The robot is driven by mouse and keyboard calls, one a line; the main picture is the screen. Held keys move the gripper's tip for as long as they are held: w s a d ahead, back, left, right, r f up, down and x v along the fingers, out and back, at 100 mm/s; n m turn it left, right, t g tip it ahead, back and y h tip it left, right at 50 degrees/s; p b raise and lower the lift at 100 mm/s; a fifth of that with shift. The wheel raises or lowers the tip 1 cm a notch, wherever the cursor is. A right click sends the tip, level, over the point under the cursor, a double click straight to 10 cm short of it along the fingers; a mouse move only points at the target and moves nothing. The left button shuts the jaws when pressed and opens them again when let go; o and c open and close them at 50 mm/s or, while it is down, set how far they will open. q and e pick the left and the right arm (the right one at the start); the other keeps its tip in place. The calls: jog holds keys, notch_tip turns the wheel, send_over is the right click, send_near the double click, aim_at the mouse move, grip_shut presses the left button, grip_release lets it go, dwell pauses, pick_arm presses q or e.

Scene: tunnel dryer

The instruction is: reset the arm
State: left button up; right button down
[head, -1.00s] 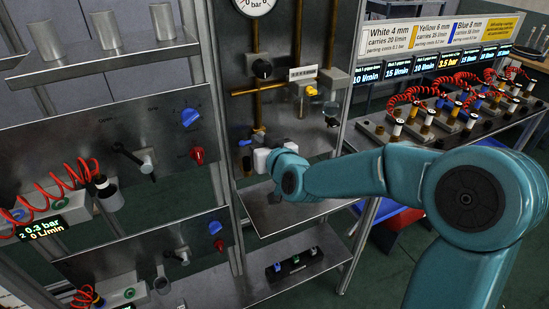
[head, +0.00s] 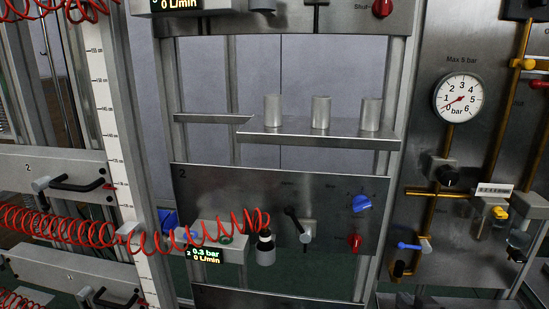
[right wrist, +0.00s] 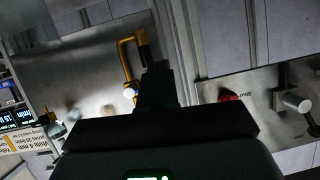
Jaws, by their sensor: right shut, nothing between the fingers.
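My right gripper (right wrist: 156,85) shows as a dark shape in the middle of the right wrist view. Its fingers are together with nothing between them. It points towards a metal panel with a brass pipe (right wrist: 126,55), a red knob (right wrist: 229,98) and a grey handle (right wrist: 295,101). It looks apart from these, though the distance is hard to judge. Neither of my arms shows in the head view now. My left gripper is not in view.
In the head view a shelf (head: 300,136) holds three metal cylinders. Below it is a panel (head: 330,190) with a blue knob (head: 362,203) and red knob (head: 354,241). A coiled red hose (head: 70,226) runs across the left. A pressure gauge (head: 458,98) is at right.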

jog(key=s+a+f+n+g+y, duration=0.1)
jog(key=a+f+g, duration=0.15)
jog(key=f, duration=0.45)
jog(key=s+a+f+g+y, duration=0.1)
jog(key=a+f, duration=0.3)
jog(key=f, duration=0.4)
jog(key=s+a+f+g+y, duration=0.2)
jog(key=s+a+f+g, duration=0.2)
jog(key=s+f, duration=0.5)
jog(key=s+a+f+g+y, duration=0.1)
jog(key=s+a+f+g, duration=0.4)
jog(key=s+f, duration=0.5)
jog(key=s+a, duration=0.1)
jog(key=a, duration=0.1)
jog(key=shift+a+m+y, duration=0.3)
jog(key=shift+a+y, duration=0.05)
jog(key=shift+y, duration=0.05)
